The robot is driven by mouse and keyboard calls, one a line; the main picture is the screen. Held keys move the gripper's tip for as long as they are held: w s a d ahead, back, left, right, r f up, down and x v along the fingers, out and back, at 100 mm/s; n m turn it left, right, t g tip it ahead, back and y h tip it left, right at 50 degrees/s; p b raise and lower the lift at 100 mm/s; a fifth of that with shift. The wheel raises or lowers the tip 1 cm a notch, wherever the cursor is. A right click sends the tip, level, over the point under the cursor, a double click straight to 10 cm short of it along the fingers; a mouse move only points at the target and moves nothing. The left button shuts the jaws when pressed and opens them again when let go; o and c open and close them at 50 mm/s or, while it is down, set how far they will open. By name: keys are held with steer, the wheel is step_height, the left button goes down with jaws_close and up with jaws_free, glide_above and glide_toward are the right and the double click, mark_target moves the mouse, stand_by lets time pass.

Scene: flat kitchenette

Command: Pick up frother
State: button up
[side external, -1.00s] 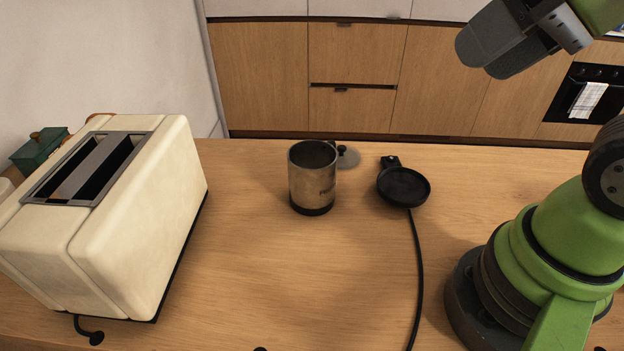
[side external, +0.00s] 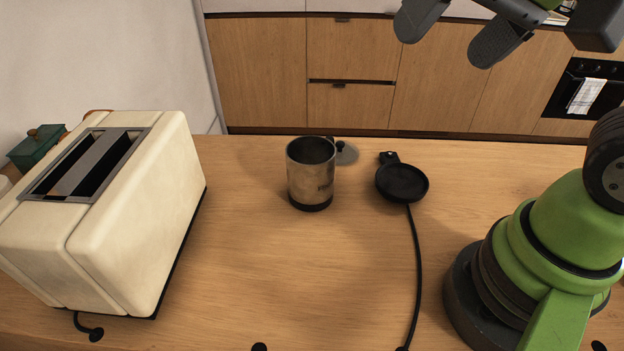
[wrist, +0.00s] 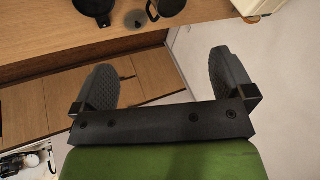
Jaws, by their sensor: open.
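The frother, a metal cylinder with a dark bottom band (side external: 311,180), stands upright and open-topped on the wooden counter, right of the toaster. Its small grey lid with a black knob (side external: 347,154) lies just behind it to the right. A round black power base (side external: 403,183) with a cord sits further right. My gripper (side external: 443,43) is open and empty, high above the counter's far side, up and to the right of the frother. In the wrist view my gripper's fingers (wrist: 162,62) are spread wide. The frother (wrist: 170,6) is partly cut off at that view's top edge.
A cream toaster (side external: 130,215) fills the left of the counter, with a green box (side external: 37,146) behind it. The cord (side external: 416,275) runs from the base to the front edge. The counter (side external: 270,265) in front of the frother is clear.

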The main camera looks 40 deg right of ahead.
steer(key=w+a+f+m+g+h, duration=0.25)
steer(key=w+f, duration=0.35)
steer(key=w, duration=0.4)
steer(key=m+h, duration=0.3)
glide_toward(311, 148)
steer(key=f, duration=0.1)
steer(key=shift+n+g+y, duration=0.25)
steer(key=shift+y, duration=0.1)
steer(key=shift+s+x, duration=0.2)
steer(key=shift+x, duration=0.75)
steer(key=shift+s+x, duration=0.15)
steer(key=shift+x, duration=0.85)
steer(key=shift+s+x, duration=0.2)
steer(key=shift+x, duration=0.75)
steer(key=shift+a+f, duration=0.15)
steer(key=shift+a, duration=0.1)
steer(key=c, duration=1.4)
